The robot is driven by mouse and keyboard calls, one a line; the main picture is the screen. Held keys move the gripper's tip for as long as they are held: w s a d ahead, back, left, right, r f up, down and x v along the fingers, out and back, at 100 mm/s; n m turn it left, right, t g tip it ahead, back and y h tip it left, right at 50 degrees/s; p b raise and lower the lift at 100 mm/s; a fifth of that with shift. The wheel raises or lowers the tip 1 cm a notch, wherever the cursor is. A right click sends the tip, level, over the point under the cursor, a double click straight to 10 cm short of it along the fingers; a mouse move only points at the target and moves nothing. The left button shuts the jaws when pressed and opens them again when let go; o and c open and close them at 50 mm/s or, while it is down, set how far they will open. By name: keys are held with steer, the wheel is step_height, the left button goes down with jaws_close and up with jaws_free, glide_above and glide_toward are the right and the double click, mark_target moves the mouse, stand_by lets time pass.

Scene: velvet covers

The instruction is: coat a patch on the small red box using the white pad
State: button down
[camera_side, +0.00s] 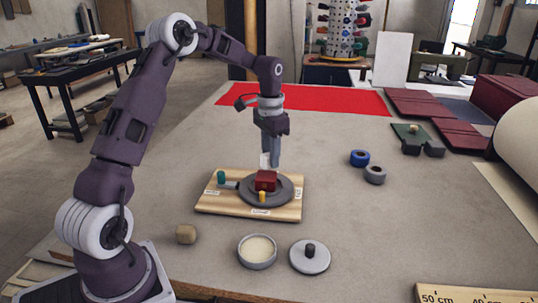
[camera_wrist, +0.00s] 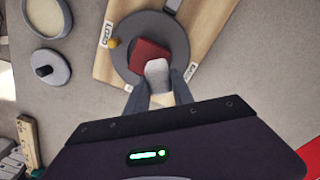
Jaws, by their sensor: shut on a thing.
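The small red box (camera_side: 266,180) sits on a dark grey round plate (camera_side: 284,194) on a wooden board. It also shows in the wrist view (camera_wrist: 146,54). My gripper (camera_side: 271,158) points down over the box and is shut on the white pad (camera_wrist: 158,72). The pad shows pale between the fingertips in the side view (camera_side: 265,160). In the wrist view the pad overlaps a corner of the red box. I cannot tell whether the pad touches it. A round tin of cream-coloured paste (camera_side: 257,250) stands open in front of the board.
A grey lid with a dark knob (camera_side: 310,257) lies right of the tin, and a small tan block (camera_side: 186,234) lies to its left. A green-ended lever (camera_side: 222,178) and a yellow peg (camera_side: 263,197) stand by the plate. Blue and grey rings (camera_side: 360,158) lie to the right.

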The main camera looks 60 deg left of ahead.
steer(key=shift+s+d, duration=1.85)
steer(key=shift+d, duration=0.15)
steer(key=shift+w+a, duration=2.3)
steer(key=shift+a, duration=0.15)
steer(key=shift+f, duration=0.4)
steer(key=shift+r, duration=3.65)
